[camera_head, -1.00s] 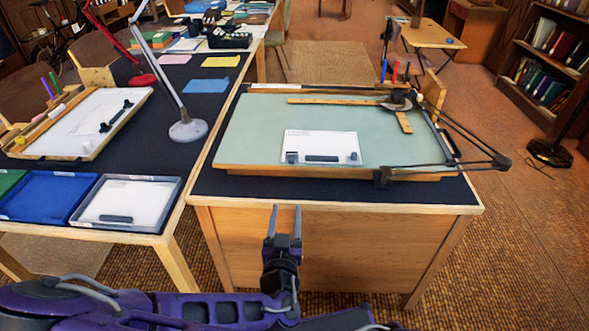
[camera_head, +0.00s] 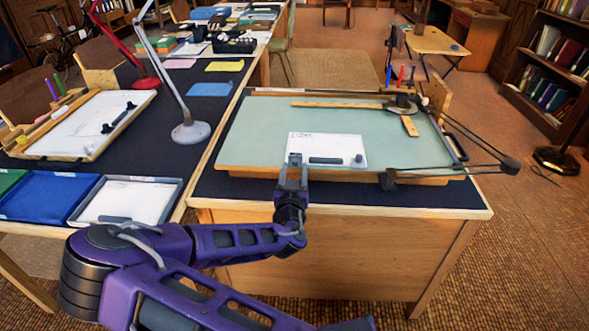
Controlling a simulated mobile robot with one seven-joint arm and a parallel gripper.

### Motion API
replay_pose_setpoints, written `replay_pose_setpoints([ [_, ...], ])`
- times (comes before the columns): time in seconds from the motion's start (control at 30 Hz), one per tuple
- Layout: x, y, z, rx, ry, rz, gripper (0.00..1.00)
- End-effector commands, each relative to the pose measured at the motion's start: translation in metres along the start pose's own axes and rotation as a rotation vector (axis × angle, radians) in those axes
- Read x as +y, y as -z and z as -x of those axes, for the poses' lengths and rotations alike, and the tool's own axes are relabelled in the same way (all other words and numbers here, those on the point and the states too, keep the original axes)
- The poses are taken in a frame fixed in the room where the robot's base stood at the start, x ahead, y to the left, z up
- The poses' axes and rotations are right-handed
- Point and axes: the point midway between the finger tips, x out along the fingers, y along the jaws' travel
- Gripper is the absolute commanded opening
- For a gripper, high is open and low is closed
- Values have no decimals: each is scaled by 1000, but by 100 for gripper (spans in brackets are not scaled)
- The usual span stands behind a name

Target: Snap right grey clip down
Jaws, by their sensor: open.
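A white sheet (camera_head: 328,145) lies near the front edge of the green drafting board (camera_head: 250,130). A small grey clip (camera_head: 359,159) is at the sheet's lower right corner. Another grey piece (camera_head: 294,157) at the lower left corner is partly hidden by my gripper. Whether the right clip is raised or down is too small to tell. My gripper (camera_head: 292,168) is open and empty, its fingers overlapping the board's front edge, left of the right clip in the picture.
A jointed drafting arm (camera_head: 460,170) reaches around the board's right side, with a wooden ruler (camera_head: 345,105) at the top. A grey lamp (camera_head: 190,131) stands left of the board. Blue (camera_head: 50,197) and grey-rimmed (camera_head: 175,190) trays sit on the left table.

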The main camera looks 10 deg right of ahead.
Motion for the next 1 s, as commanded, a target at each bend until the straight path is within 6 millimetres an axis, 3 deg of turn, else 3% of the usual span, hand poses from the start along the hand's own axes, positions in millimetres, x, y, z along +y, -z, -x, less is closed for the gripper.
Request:
replay_pose_setpoints([
  [0.4, 0, 1, -10, 1, 0, 0, 52],
  [0.7, 0, 0, -10, 1, 0, 0, 0],
  [1.0, 0, 1, -10, -2, 0, -1, 0],
])
